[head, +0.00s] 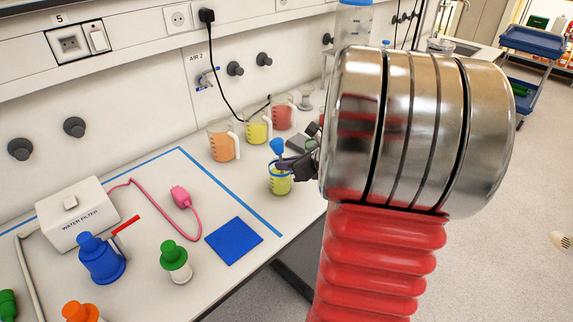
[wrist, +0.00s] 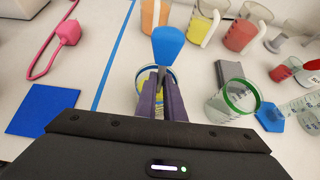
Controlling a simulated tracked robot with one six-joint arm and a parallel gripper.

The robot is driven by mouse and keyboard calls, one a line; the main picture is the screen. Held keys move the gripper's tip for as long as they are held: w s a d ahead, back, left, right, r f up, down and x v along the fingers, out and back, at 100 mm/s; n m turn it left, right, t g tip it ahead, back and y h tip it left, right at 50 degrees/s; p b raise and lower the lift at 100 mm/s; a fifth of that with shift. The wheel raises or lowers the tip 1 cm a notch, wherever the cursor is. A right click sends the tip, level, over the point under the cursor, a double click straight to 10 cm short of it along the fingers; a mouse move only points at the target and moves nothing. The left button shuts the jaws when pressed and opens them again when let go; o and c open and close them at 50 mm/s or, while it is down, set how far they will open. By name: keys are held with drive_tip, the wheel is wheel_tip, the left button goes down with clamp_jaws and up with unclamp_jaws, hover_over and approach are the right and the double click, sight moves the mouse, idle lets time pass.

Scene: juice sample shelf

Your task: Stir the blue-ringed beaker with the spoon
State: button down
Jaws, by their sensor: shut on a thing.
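The blue-ringed beaker (head: 279,178) stands on the bench and holds yellow-green liquid. In the wrist view the beaker (wrist: 143,104) is partly hidden behind my fingers. The spoon's blue handle end (head: 277,147) stands up above the beaker; in the wrist view the blue handle (wrist: 167,45) shows just beyond my fingertips. My gripper (head: 293,164) is over the beaker, shut on the spoon. In the wrist view its purple fingers (wrist: 160,90) close around the spoon below the blue end. The spoon's lower end is hidden.
Jugs of orange (head: 222,142), yellow (head: 257,127) and red (head: 282,113) liquid stand behind. A green-ringed beaker (wrist: 231,103) stands close on the right. A blue square mat (head: 234,241), a pink-corded plug (head: 181,197) and a blue bottle (head: 101,261) lie or stand to the left.

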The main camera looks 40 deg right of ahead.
wheel_tip(320, 180, up, 12)
idle(1.4)
drive_tip(key=shift+a, duration=0.1)
